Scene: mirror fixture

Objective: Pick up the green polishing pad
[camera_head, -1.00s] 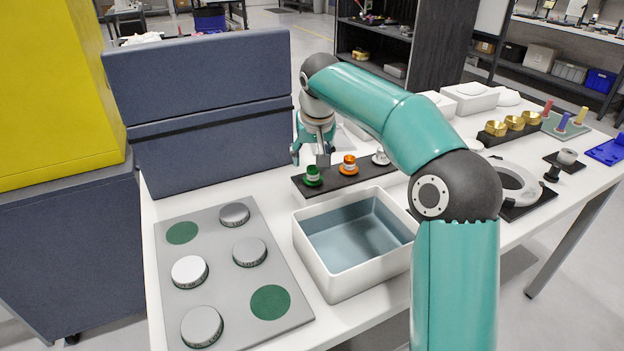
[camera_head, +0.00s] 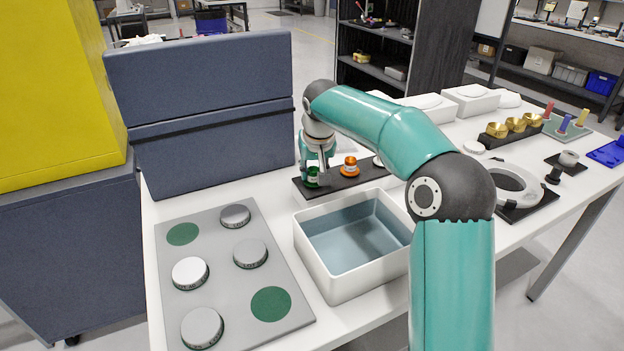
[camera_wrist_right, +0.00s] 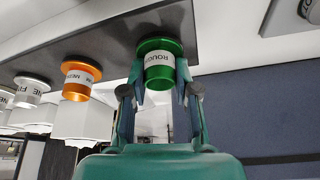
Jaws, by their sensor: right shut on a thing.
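The green polishing pad (camera_head: 312,177) stands at the left end of a dark holder strip (camera_head: 336,185). In the right wrist view the pad (camera_wrist_right: 160,62) has a white label that seems to read "ROUGH", upside down. My right gripper (camera_head: 317,170) is at the pad. In the wrist view its two fingers (camera_wrist_right: 159,88) are on either side of the pad and shut on it. The pad's wide end still appears against the strip. The arm partly covers the strip in the head view. My left gripper is not in view.
An orange pad (camera_head: 349,167) stands beside the green one, and a silver-white pad (camera_wrist_right: 30,90) beyond it. A white open bin (camera_head: 318,265) is in front of the strip. A grey tray with round discs (camera_head: 222,280) lies left. A dark blue panel (camera_head: 200,150) rises behind.

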